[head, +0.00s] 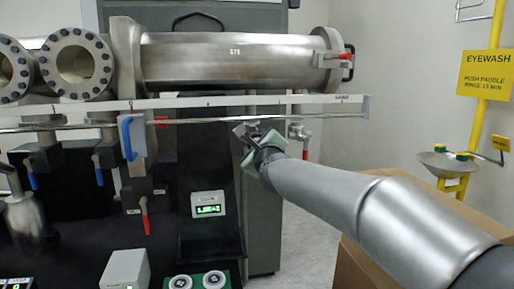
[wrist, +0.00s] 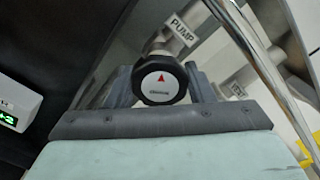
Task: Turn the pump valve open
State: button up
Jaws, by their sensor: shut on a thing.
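The pump valve's round black knob (wrist: 160,84) has a red arrow pointing up in the wrist view. The pipe behind it carries a PUMP label (wrist: 180,29). My gripper (wrist: 159,92) is shut on the knob, with one grey finger on each side of it. In the head view my gripper (head: 257,143) reaches up under the long rail, right of the blue handle. There the knob is mostly hidden by the gripper and cannot be made out.
A VENT-labelled pipe (wrist: 237,90) is to the right of the knob. A shiny rod (wrist: 262,62) runs close by. In the head view, a red-handled valve (head: 299,132) hangs right of my gripper, and a small green display (head: 208,204) stands below left.

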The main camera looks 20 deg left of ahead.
jog(key=n, duration=0.3)
jog(key=shift+n, duration=0.4)
jog(key=n, duration=0.3)
jog(key=shift+n, duration=0.3)
jog(key=n, duration=0.4)
jog(key=shift+n, duration=0.3)
jog(key=n+p, duration=0.1)
jog(key=n, duration=0.2)
jog(key=shift+n, duration=0.3)
jog(key=n+p, duration=0.1)
jog(key=n, duration=1.2)
jog(key=shift+p, duration=0.4)
